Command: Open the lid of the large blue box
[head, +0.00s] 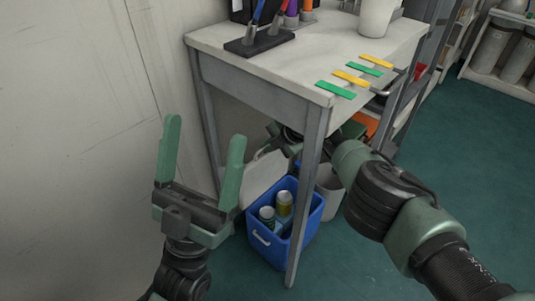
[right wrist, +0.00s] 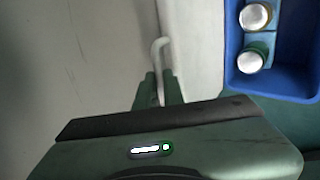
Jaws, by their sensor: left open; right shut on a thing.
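The large blue box (head: 308,225) stands on the floor under the table; it also shows in the right wrist view (right wrist: 290,84). Its top is uncovered, and cans (head: 284,203) show inside. Its whitish lid (head: 262,180) stands raised at the box's left side, toward the wall. My right gripper (right wrist: 158,88) is shut on the white handle (right wrist: 160,50) at the lid's edge. In the head view that gripper is partly hidden behind the table. My left gripper (head: 205,130) is open and empty, left of the table and in front of the wall.
The grey table (head: 260,78) stands over the box, and its front leg (head: 305,200) crosses in front of it. Green and yellow strips (head: 351,78) and a white cup (head: 376,16) are on top. A pale bin (head: 328,190) stands right of the box. Green floor at right is clear.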

